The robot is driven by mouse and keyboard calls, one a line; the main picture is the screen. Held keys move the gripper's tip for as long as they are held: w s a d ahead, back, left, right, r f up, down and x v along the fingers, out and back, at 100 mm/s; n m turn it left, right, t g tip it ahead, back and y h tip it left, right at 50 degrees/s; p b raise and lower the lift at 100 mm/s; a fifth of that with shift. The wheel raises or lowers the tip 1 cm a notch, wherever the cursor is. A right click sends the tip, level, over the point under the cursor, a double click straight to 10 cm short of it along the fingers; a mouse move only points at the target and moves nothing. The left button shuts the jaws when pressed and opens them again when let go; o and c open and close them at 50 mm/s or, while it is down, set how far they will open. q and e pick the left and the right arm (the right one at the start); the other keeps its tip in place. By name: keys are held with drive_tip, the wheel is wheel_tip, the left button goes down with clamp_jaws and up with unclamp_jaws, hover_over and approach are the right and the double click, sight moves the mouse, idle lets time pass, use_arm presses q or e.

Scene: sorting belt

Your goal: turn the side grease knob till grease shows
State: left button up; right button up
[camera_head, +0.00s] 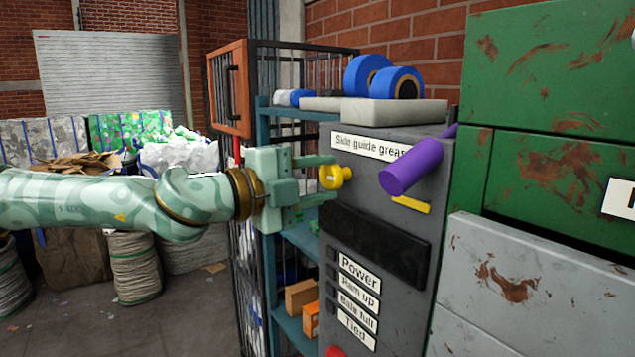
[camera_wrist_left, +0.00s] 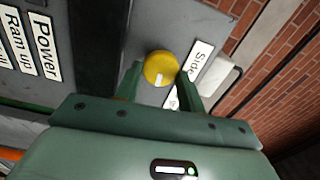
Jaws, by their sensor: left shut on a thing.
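The yellow knob (camera_head: 334,176) sticks out from the grey control panel, below the "Side guide grease" label (camera_head: 368,146). My left gripper (camera_head: 326,180) reaches it from the left, one finger above and one below. In the left wrist view the round yellow knob (camera_wrist_left: 160,67) sits between the two fingertips, with a small white mark on its face. The left gripper is shut on it. I cannot make out any grease at the knob. My right gripper is not in view.
A purple cylinder (camera_head: 411,167) juts out right of the knob, above a yellow strip (camera_head: 411,204). A dark panel (camera_head: 375,245) and labels such as "Power" (camera_head: 360,275) lie below. Blue rolls (camera_head: 397,83) stand above. Green and grey machine housing blocks the right.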

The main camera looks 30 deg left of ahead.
use_arm(q)
drive_tip(key=shift+r, duration=0.1)
idle(0.4)
drive_tip(key=o, duration=0.9)
drive_tip(key=shift+o, duration=0.4)
drive_tip(key=shift+w, duration=0.2)
drive_tip(key=shift+s, duration=0.1)
drive_tip(key=shift+v, duration=1.35)
drive_tip(key=b+v, duration=0.5)
drive_tip(key=v, duration=0.8)
drive_tip(key=shift+s+b, duration=0.2)
drive_tip(key=shift+b, duration=0.2)
